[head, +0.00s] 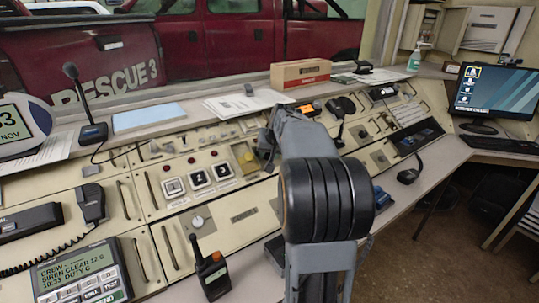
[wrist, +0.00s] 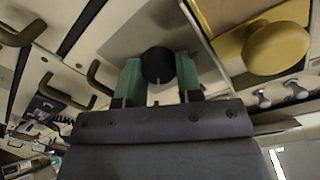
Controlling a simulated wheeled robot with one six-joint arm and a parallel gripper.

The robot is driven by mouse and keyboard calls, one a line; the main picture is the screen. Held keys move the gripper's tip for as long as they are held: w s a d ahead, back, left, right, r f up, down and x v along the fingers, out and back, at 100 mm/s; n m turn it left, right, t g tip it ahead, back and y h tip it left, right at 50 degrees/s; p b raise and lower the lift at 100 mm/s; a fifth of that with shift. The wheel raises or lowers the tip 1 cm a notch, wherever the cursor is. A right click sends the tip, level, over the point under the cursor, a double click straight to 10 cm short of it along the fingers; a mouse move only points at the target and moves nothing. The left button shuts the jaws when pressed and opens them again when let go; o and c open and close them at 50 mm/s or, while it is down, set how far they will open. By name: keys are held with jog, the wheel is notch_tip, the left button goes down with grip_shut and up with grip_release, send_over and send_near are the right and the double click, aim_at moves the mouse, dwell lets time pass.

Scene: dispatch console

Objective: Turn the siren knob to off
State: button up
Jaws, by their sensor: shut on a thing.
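In the wrist view, a round black knob (wrist: 158,64) stands on the beige console panel, between the two green fingers of my gripper (wrist: 159,76). The fingers are shut on the knob from its left and right sides. I cannot read a label beside it or tell its setting. In the head view, my gripper (head: 266,150) reaches down to the console left of my large dark arm joint; the knob itself is hidden there.
A yellow mushroom button (wrist: 275,48) stands close right of the knob in the wrist view. Several handles (wrist: 102,75) project at left. In the head view, a radio (head: 212,274), a desk microphone (head: 92,131) and a cardboard box (head: 300,73) stand around the console (head: 210,240).

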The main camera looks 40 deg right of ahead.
jog(key=n+b, duration=0.2)
jog(key=n, duration=0.3)
jog(key=shift+f+n, duration=0.15)
jog(key=shift+n, duration=0.15)
jog(key=n+b, duration=0.3)
jog(key=n, duration=0.3)
jog(key=shift+a, duration=0.1)
jog(key=n+b, duration=0.1)
jog(key=n, duration=0.2)
jog(key=shift+s+n+t+b, duration=0.1)
jog(key=shift+n+t+b, duration=0.2)
jog(key=shift+n+b, duration=0.1)
jog(key=n+b, duration=0.1)
jog(key=n, duration=0.3)
jog(key=shift+b, duration=0.3)
jog(key=shift+n, duration=0.4)
jog(key=o, duration=0.7)
jog(key=shift+c, duration=0.2)
